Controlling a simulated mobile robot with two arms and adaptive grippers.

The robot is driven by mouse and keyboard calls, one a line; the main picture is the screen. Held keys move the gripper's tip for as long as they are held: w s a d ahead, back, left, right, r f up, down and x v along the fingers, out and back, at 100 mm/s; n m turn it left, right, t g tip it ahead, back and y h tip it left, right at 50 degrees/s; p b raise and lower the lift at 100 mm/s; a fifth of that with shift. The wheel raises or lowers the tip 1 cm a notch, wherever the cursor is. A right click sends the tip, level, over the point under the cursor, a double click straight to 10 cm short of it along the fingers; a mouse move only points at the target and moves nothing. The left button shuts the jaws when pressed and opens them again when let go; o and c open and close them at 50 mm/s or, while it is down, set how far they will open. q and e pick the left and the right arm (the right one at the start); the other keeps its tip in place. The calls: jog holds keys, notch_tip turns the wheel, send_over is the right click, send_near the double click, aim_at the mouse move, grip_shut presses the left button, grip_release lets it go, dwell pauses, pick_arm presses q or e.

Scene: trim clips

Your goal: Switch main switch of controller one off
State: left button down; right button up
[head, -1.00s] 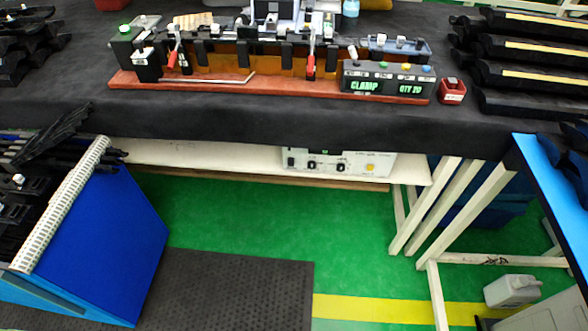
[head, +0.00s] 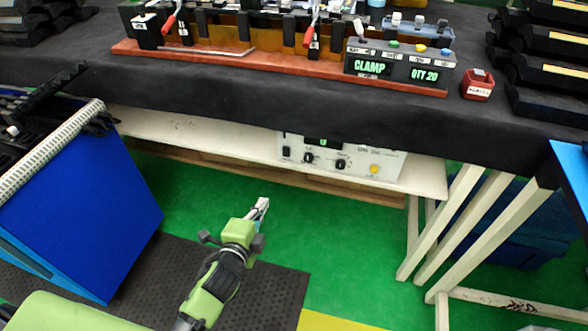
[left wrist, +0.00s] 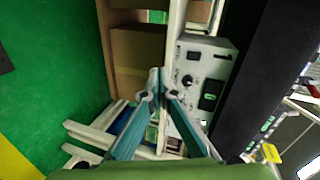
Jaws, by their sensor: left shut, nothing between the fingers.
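The controller (head: 350,158) is a white box on the shelf under the table, with a row of controls on its front. A black switch (head: 286,153) sits at its left end, then two dark knobs and a yellow button. In the left wrist view the controller (left wrist: 222,65) appears turned, with the black switch (left wrist: 193,56) near its upper end. The switch's position is too small to tell. My left gripper (head: 263,203) is shut and empty, below and in front of the shelf, apart from the controller. Its fingertips also show in the left wrist view (left wrist: 158,75). My right gripper is out of view.
The white shelf (head: 210,135) runs under the black-covered table (head: 220,95). A blue rack (head: 85,215) stands at left. White table legs (head: 445,220) stand at right.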

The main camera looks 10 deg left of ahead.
pick_arm(q)
jog(key=shift+m+t, duration=0.7)
jog(key=shift+m, duration=0.1)
jog(key=r, duration=0.1)
jog(key=d+r, duration=0.1)
jog(key=r, duration=0.1)
jog(key=w+r, duration=0.1)
jog(key=r, duration=0.1)
jog(key=shift+w+d+r+b, duration=0.1)
jog(key=shift+d+r+b, duration=0.1)
jog(key=shift+b, duration=0.1)
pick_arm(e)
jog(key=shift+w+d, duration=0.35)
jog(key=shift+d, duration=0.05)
pick_arm(q)
jog(key=shift+w, duration=0.15)
jog(key=b, duration=0.2)
send_near(286, 155)
jog(key=w, duration=0.6)
jog(key=shift+w+f, duration=0.1)
jog(key=shift+f, duration=0.3)
jog(key=shift+w, duration=0.4)
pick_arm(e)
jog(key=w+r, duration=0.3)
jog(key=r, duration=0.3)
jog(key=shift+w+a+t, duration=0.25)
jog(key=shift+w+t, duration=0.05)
pick_arm(q)
jog(key=shift+f, duration=0.1)
